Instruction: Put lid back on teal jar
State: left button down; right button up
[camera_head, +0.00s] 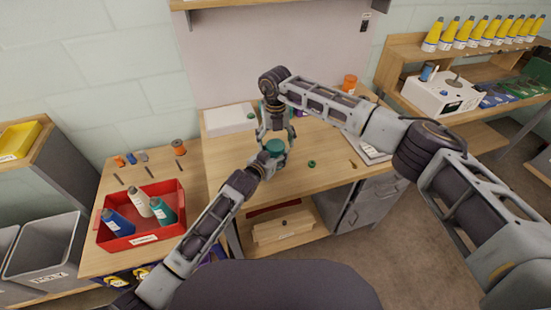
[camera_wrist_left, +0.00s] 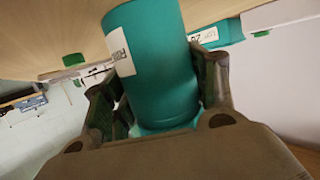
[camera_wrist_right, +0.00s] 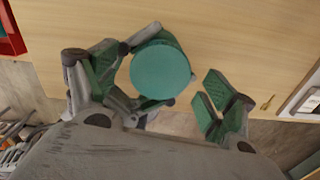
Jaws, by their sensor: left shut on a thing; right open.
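The teal jar (camera_head: 275,147) is in my left gripper (camera_head: 264,164), above the workbench. In the left wrist view the jar (camera_wrist_left: 160,60), with a white label, sits between the fingers of my left gripper (camera_wrist_left: 160,95), which is shut on it. My right gripper (camera_head: 276,122) is open just behind the jar in the head view. In the right wrist view a flat, round teal top (camera_wrist_right: 160,72) lies between the open fingers of my right gripper (camera_wrist_right: 160,85), nearer the left finger. I cannot tell whether this top is a separate lid or whether it is seated.
A red bin (camera_head: 140,215) with several bottles stands at the left. A white box (camera_head: 229,119) is at the bench's back left. A small green ring (camera_head: 312,163) and an orange pot (camera_head: 350,82) are on the workbench (camera_head: 310,180). The bench middle has free room.

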jog(key=shift+r, duration=0.1)
notch_tip(320, 180, up, 12)
dwell(0.8)
pick_arm(q)
jog(key=shift+c, duration=1.9)
grip_release()
jog(key=shift+s+a, duration=0.1)
jog(key=shift+v, duration=5.9)
pick_arm(e)
jog(key=shift+f, duration=0.2)
